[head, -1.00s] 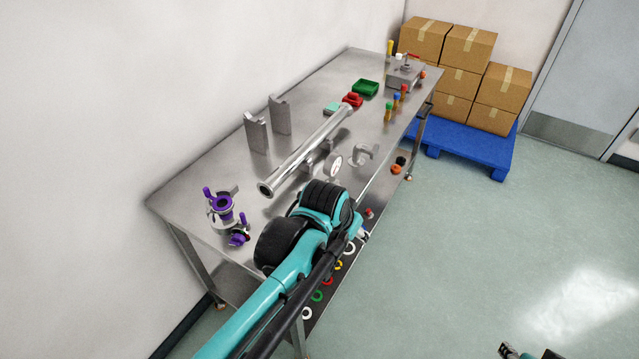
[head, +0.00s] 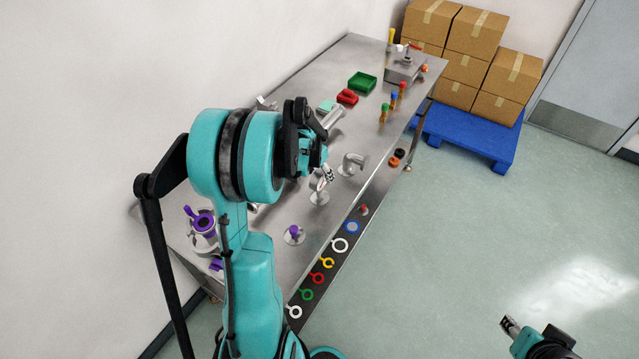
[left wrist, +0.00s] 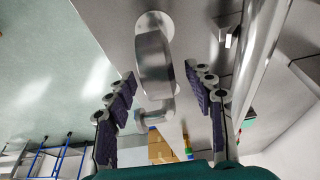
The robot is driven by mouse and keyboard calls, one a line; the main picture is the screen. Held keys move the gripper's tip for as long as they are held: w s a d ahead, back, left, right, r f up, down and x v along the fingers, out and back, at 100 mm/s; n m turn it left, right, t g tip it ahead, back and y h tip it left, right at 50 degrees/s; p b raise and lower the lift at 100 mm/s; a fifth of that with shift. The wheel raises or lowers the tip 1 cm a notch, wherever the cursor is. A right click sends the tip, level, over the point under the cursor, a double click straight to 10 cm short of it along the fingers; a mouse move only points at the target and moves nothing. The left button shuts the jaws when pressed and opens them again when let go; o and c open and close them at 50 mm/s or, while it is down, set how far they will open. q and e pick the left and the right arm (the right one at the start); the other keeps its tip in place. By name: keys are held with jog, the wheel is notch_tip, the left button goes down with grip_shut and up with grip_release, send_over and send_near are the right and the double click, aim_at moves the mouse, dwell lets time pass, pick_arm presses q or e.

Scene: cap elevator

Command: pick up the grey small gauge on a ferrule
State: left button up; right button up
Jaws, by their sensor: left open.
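The grey small gauge (head: 317,184) stands on its round ferrule base (head: 319,199) on the steel table, partly hidden by my left gripper (head: 321,163) in the head view. In the left wrist view, the grey gauge body (left wrist: 154,66) shows side-on between the two dark padded fingers of my left gripper (left wrist: 160,78). The fingers are open, with a gap on each side of the gauge. Its dial face is hidden there. My right gripper (head: 509,327) shows only partly at the bottom right, away from the table, and its jaw state is unclear.
A bent pipe fitting (head: 352,163) stands close beside the gauge. A long steel tube (head: 331,119) lies behind my left arm. A purple-topped piece (head: 294,233) stands nearer, and coloured rings (head: 317,278) lie along the front edge. Purple fittings (head: 203,222) sit at left.

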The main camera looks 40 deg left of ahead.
pick_arm(q)
jog(key=x, duration=0.3)
jog(key=shift+w+f+b, duration=0.2)
jog(key=shift+f+b, duration=0.1)
grip_shut()
jog(key=shift+r, duration=0.15)
notch_tip(320, 180, up, 4)
jog(key=shift+r+p, duration=0.2)
jog(key=shift+p, duration=0.4)
jog(key=s+d+r, duration=0.2)
jog(key=d+r, duration=0.1)
jog(key=d, duration=0.2)
jog(key=s+d+r+p, duration=0.1)
jog(key=s+d+r, duration=0.1)
jog(key=d, duration=0.3)
jog(key=shift+s+d+r, duration=0.35)
jog(key=shift+d+r, duration=0.05)
jog(key=shift+r, duration=0.3)
